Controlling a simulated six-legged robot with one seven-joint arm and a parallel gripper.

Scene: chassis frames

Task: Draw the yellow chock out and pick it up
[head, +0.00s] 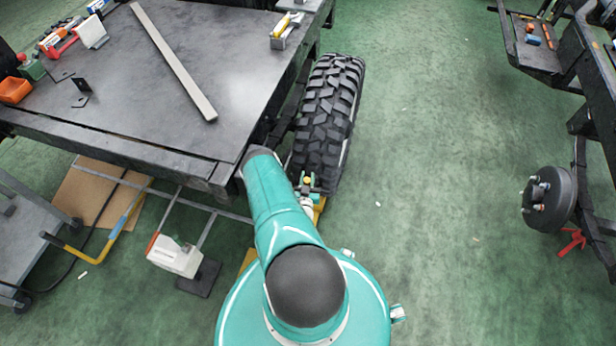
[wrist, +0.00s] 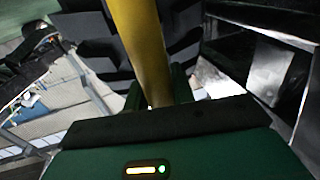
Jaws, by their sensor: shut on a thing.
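The yellow chock (head: 319,207) shows as a small patch beside my wrist, at the near end of the big black tyre (head: 330,110). Most of it is hidden by my arm. My gripper (head: 307,183) is at the near foot of the tyre. In the wrist view a yellow bar (wrist: 146,50), which appears to be part of the chock, runs down between the dark green fingers of my gripper (wrist: 158,92). The gripper is shut on it. Black tread blocks (wrist: 100,55) stand close behind the bar. I cannot tell whether the chock touches the tyre or the floor.
A dark steel chassis table (head: 130,80) with a loose bar and tools stands left of the tyre. Below it are a white and orange container (head: 174,256) and a yellow-handled frame (head: 115,232). Green floor is clear to the right, up to a wheel hub (head: 550,198).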

